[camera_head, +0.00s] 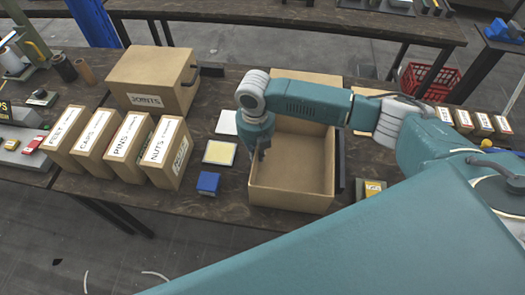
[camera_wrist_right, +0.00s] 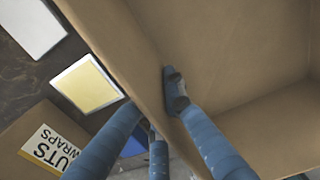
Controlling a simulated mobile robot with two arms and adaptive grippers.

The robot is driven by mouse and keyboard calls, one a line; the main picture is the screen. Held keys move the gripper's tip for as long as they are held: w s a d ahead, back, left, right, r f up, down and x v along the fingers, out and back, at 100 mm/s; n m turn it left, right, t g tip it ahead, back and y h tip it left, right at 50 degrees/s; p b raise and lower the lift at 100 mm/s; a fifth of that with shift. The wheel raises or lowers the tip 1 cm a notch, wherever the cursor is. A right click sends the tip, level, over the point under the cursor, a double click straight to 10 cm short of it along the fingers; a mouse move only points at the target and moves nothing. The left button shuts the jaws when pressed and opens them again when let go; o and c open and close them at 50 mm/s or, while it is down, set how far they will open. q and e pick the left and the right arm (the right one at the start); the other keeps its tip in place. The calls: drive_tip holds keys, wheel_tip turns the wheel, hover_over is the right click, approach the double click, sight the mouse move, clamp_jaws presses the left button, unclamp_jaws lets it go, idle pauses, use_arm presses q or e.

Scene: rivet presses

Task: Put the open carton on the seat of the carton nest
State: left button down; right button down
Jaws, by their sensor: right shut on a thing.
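The open carton (camera_head: 292,190) is a brown, topless box on the dark table, right of the middle. My right gripper (camera_head: 260,152) reaches down at its left wall and is shut on that wall. In the right wrist view one finger is inside the carton (camera_wrist_right: 235,60) and the others are outside the wall. A dark upright strip (camera_head: 340,165) stands along the carton's right side; I cannot tell whether it belongs to the carton nest. My arm hides part of the carton's far side. My left gripper is not in view.
A closed box marked JOINTS (camera_head: 150,80) stands at the back left. Several labelled boxes, with NUTS (camera_head: 165,152) nearest, stand left. A yellow pad (camera_head: 219,153), a white pad (camera_head: 227,122) and a blue block (camera_head: 208,184) lie between them and the carton.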

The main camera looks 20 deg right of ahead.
wheel_tip(320, 180, up, 19)
drive_tip(key=b, duration=0.2)
drive_tip(key=s+d+m, duration=0.1)
drive_tip(key=s+m, duration=0.5)
drive_tip(key=m, duration=0.9)
drive_tip(key=s+m, duration=0.7)
drive_tip(key=m, duration=0.7)
drive_tip(key=shift+d+r+m, duration=0.35)
drive_tip(key=shift+r+m, duration=0.05)
drive_tip(key=shift+r, duration=0.05)
